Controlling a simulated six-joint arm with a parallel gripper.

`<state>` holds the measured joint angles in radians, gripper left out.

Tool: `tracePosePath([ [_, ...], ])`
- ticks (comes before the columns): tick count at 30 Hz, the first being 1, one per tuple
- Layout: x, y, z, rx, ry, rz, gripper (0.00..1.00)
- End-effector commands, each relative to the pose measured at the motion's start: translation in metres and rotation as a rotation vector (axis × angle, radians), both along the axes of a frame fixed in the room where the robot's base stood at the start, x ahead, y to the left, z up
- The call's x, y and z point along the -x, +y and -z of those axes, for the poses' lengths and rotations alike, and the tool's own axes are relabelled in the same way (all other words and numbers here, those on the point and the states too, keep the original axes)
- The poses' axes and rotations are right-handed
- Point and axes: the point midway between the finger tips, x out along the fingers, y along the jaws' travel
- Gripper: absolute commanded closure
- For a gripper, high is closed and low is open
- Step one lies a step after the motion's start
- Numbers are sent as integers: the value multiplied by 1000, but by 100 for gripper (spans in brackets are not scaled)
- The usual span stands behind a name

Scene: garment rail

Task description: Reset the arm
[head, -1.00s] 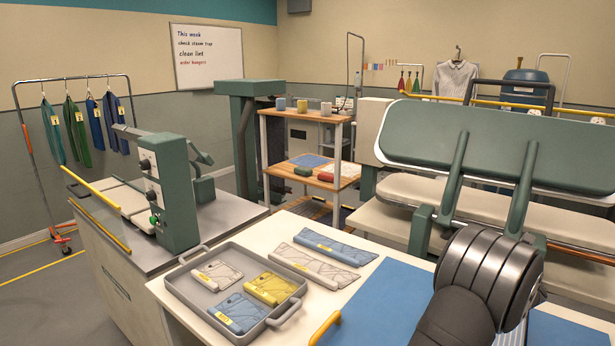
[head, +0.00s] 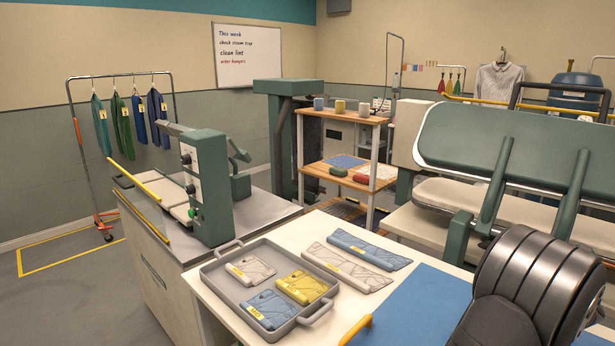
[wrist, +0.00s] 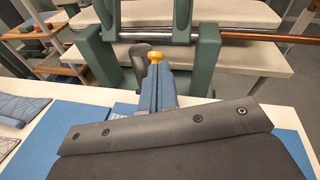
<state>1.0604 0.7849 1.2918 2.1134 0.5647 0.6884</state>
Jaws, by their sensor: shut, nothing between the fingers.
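In the head view my dark ribbed arm fills the lower right corner, and the gripper itself is out of that frame.
A grey tray (head: 226,305) holds flat blue, yellow and grey pieces. Two more folded pieces (head: 370,250) lie beside it. The green pressing machine (head: 500,150) stands close behind my arm. A smaller press (head: 207,190) is at the left, before a garment rail (head: 120,75).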

Motion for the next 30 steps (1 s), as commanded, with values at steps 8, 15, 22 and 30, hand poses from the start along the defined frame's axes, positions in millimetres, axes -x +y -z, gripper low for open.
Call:
tracePosePath([
  [8,-20,-11,22,-2,1,0,100],
  [15,-46,-25,43,0,0,-2,100],
  [22,-72,-39,44,2,-1,-2,100],
  [30,-63,-26,56,-2,0,0,100],
])
